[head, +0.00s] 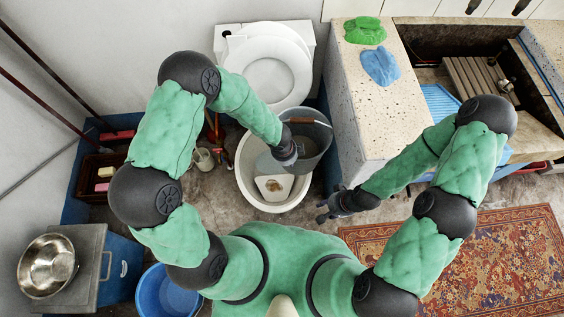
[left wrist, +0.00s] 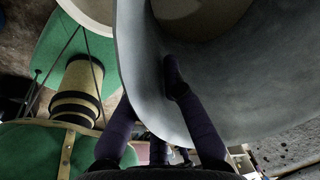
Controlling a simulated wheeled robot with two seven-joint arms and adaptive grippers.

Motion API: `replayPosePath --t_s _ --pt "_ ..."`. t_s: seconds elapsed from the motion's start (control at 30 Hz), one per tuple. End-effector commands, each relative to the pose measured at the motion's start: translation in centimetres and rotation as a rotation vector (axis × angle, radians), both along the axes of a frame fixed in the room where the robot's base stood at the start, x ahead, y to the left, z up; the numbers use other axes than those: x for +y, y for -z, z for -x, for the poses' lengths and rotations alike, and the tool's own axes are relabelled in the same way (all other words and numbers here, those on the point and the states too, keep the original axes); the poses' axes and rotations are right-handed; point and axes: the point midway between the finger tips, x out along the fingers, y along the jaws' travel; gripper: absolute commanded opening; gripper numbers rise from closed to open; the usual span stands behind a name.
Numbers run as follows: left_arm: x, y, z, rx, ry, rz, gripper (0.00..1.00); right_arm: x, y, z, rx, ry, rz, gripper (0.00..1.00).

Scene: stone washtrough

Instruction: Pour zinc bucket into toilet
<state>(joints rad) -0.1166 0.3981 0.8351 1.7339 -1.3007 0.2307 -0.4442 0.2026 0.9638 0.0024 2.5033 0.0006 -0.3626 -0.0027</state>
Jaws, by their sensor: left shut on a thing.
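My left gripper (head: 285,158) is shut on the bucket's wall. In the left wrist view the fingers (left wrist: 155,105) straddle the grey wall of the bucket (left wrist: 215,75), one inside and one outside.
The speckled counter (head: 375,120) bears green (head: 364,30) and blue cloths (head: 381,66). A blue bucket (head: 165,295) stands at lower left. A patterned rug (head: 500,255) lies at right.

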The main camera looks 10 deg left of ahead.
Motion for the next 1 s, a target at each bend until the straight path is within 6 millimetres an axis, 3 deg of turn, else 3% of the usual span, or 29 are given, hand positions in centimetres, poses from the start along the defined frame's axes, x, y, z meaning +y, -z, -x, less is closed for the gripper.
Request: replayPosePath --t_s 0.7,1.0 --pt "-1.2 -1.6 -0.4 -0.081 -0.002 0.491 0.0 0.0 0.4 0.0 0.0 0.0 0.0 0.39" --pt "-1.0 -0.1 -0.3 -0.114 -0.001 0.71 0.0 0.0 2.1 0.0 0.0 0.0 0.0 0.39"
